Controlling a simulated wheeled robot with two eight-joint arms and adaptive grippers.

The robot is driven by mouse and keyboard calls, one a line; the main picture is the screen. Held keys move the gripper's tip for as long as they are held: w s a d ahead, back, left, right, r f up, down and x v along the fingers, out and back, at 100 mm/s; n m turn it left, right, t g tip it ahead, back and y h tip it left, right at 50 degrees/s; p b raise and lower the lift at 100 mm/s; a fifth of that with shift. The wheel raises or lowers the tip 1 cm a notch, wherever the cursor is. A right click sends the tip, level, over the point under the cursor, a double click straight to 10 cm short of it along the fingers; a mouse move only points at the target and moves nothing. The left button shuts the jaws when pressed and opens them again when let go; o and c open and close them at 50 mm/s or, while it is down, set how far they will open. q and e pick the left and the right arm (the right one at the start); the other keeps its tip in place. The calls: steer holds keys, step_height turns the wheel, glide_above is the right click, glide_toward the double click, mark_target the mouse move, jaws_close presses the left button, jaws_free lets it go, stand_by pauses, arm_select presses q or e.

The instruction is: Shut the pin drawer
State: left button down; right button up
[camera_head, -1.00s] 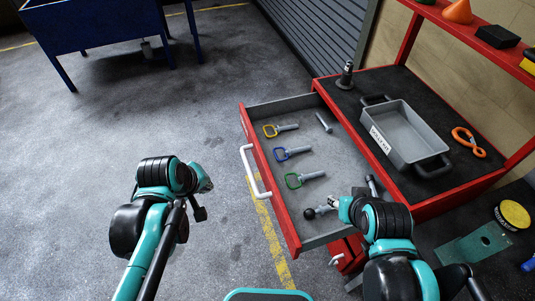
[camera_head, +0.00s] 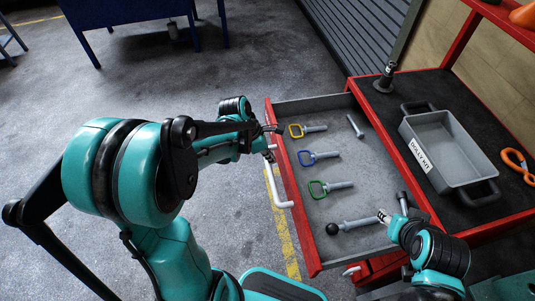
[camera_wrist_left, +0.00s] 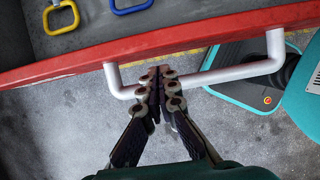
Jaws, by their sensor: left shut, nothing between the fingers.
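The pin drawer (camera_head: 352,195) is pulled out of the red cabinet, with a grey floor and a red front. Its white bar handle (camera_head: 277,187) also shows in the left wrist view (camera_wrist_left: 232,76). My left gripper (camera_head: 270,133) is at the drawer front, near the handle's far end. In the left wrist view my left gripper (camera_wrist_left: 158,80) is shut and empty, its fingertips overlapping the handle bar; contact is unclear. My right gripper (camera_head: 385,216) is over the drawer's near right side, by a black-knobbed rod (camera_head: 350,226); its fingers are too small to read.
Yellow (camera_head: 297,131), blue (camera_head: 306,158) and green (camera_head: 317,189) handled pins and a plain pin (camera_head: 354,126) lie in the drawer. A grey tray (camera_head: 409,131) stands on the cabinet top. Floor in front of the drawer is clear apart from my arm.

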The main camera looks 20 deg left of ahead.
arm_select(q)
steer(key=b+x, duration=0.1)
steer(key=x, duration=0.2)
steer(key=shift+d+f, duration=0.1)
steer(key=shift+f, duration=0.15)
arm_select(e)
steer(key=shift+f, duration=0.75)
arm_select(q)
steer(key=shift+w, duration=0.1)
